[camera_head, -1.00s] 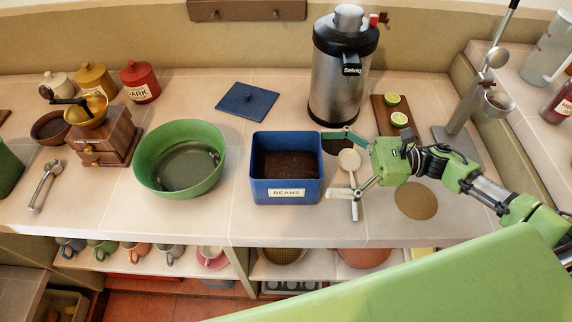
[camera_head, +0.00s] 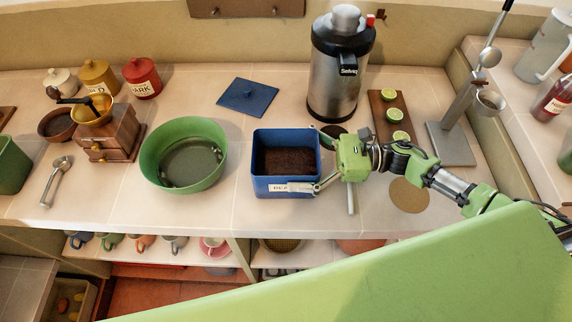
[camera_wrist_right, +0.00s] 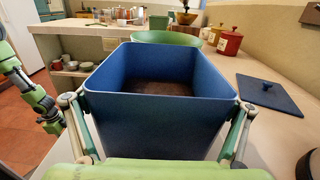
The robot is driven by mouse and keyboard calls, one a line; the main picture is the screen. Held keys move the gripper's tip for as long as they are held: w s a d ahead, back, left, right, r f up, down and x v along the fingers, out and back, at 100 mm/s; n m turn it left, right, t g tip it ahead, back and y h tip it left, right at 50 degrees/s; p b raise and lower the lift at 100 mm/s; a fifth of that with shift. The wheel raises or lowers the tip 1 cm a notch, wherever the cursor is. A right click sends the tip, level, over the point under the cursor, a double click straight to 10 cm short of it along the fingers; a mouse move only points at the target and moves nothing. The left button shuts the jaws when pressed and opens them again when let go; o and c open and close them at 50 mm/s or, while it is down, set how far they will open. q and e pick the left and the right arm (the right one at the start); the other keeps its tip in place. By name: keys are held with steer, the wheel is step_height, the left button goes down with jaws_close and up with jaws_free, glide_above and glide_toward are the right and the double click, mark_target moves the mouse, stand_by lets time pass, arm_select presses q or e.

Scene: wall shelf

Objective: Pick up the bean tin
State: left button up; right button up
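The bean tin (camera_head: 286,187) is an open blue square box with a white label, standing upright on the counter and filled with dark brown contents. Its blue lid (camera_head: 248,96) lies flat behind it. My right gripper (camera_head: 317,160) is at the tin's right side, its fingers spread. In the right wrist view the tin (camera_wrist_right: 160,120) stands between the two fingers, one at each side. Whether they touch the walls I cannot tell. The near finger partly covers the label in the head view.
A green bowl (camera_head: 152,160) stands left of the tin, with a wooden grinder (camera_head: 112,135) beyond. A steel urn (camera_head: 338,85) stands behind. A board with lime halves (camera_head: 388,110) and a round brown mat (camera_head: 409,195) are near my right arm. Several mugs sit below the counter.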

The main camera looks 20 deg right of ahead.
steer(key=c, duration=1.2)
steer(key=shift+r, duration=0.15)
steer(key=shift+c, duration=0.2)
steer(key=shift+r, duration=0.15)
steer(key=shift+r, duration=0.2)
steer(key=s+a+r+b, duration=0.4)
steer(key=s+a+r, duration=0.6)
steer(key=r, duration=0.2)
steer(key=shift+r, duration=0.15)
